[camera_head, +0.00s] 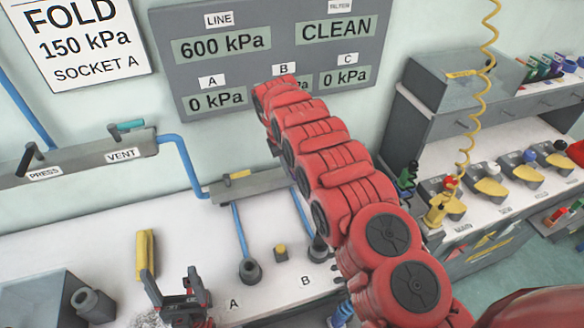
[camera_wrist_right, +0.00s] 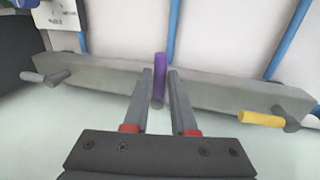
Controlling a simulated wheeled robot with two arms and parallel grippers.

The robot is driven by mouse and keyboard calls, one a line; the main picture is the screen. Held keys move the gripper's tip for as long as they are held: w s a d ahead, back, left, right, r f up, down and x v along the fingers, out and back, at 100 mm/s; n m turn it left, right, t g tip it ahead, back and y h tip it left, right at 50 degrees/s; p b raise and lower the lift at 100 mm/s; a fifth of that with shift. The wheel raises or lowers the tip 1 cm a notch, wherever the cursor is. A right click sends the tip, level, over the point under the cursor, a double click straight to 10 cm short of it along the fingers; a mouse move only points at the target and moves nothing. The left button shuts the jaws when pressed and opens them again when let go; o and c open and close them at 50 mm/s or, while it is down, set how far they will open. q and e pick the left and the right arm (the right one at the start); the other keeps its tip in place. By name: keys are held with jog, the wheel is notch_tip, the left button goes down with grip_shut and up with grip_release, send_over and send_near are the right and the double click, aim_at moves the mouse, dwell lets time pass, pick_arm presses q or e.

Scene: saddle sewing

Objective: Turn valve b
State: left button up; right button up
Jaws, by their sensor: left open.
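In the right wrist view a grey manifold bar (camera_wrist_right: 225,95) carries three valve handles. The purple middle handle (camera_wrist_right: 160,70) lies between the fingertips of my right gripper (camera_wrist_right: 160,72), with a narrow gap showing, so the gripper looks open around it. The yellow handle (camera_wrist_right: 262,118) is at the right and the grey handle (camera_wrist_right: 33,77) at the left. In the head view the manifold (camera_head: 222,190) shows its yellow-handled end; my red right arm hides the rest and the right gripper. My left gripper (camera_head: 172,280) is open and empty low over the bench.
A wall panel (camera_head: 170,75) reads 600 kPa, CLEAN, and 0 kPa for A and C; B's reading is mostly covered. Sockets A (camera_head: 250,270) and B (camera_head: 318,250) stand on the bench. A yellow block (camera_head: 145,255) and a PRESS/VENT bar (camera_head: 80,160) are at the left.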

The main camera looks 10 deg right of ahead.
jog(key=o, duration=0.3)
jog(key=shift+o, duration=0.2)
jog(key=a+r+p, duration=0.1)
jog(key=r+p, duration=0.1)
jog(key=r, duration=0.6)
jog(key=a+r+p, duration=0.2)
jog(key=r+p, duration=0.1)
jog(key=r, duration=0.6)
jog(key=shift+s+a+p, duration=0.25)
jog(key=shift+s+p, duration=0.1)
